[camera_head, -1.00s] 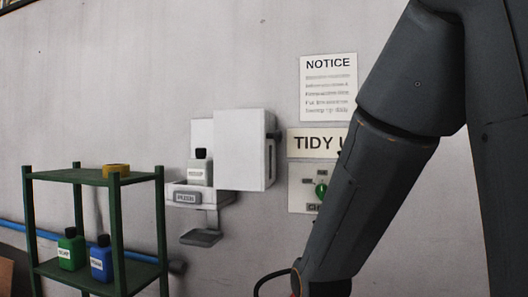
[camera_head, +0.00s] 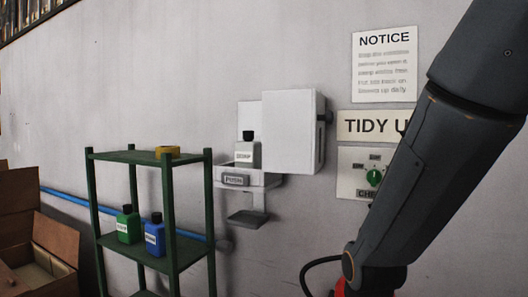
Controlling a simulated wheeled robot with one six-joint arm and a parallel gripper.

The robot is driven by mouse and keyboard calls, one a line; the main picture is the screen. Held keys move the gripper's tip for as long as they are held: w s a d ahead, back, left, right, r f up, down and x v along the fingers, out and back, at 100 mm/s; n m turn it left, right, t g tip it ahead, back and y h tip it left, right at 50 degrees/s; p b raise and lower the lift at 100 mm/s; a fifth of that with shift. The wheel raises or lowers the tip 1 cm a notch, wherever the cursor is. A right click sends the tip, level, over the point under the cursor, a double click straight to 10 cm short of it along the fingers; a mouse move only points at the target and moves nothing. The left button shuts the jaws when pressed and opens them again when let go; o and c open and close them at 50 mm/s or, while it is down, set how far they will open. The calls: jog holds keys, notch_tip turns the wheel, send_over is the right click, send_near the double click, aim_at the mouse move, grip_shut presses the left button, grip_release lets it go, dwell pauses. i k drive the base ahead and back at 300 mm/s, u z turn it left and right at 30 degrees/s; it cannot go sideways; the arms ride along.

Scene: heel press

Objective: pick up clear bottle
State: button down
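A pale bottle with a black cap (camera_head: 244,154) stands upright on the shelf of the white wall unit (camera_head: 293,132). Its label is too small to read, so I cannot tell whether it is the clear bottle. Below it, on the green rack, stand a green bottle (camera_head: 128,226) and a blue bottle (camera_head: 155,236), both black-capped. I see no plainly transparent bottle. My arm runs down the right side of the picture to the bottom edge. My gripper is out of view.
The green rack (camera_head: 168,255) stands left of the wall unit, with a yellow roll (camera_head: 167,152) on its top shelf. An open cardboard box (camera_head: 52,245) is at far left. A small plate (camera_head: 247,217) hangs below the unit. A panel with a green knob (camera_head: 374,177) is at right.

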aim_at(249, 153)
jog(key=z, duration=0.25)
jog(key=k, duration=0.6)
jog(key=z, duration=0.55)
jog(key=k, duration=0.6)
jog(key=u, duration=0.5)
jog(key=i, duration=0.6)
jog(key=u, duration=0.7)
jog(key=i, duration=0.95)
jog(key=z, duration=0.2)
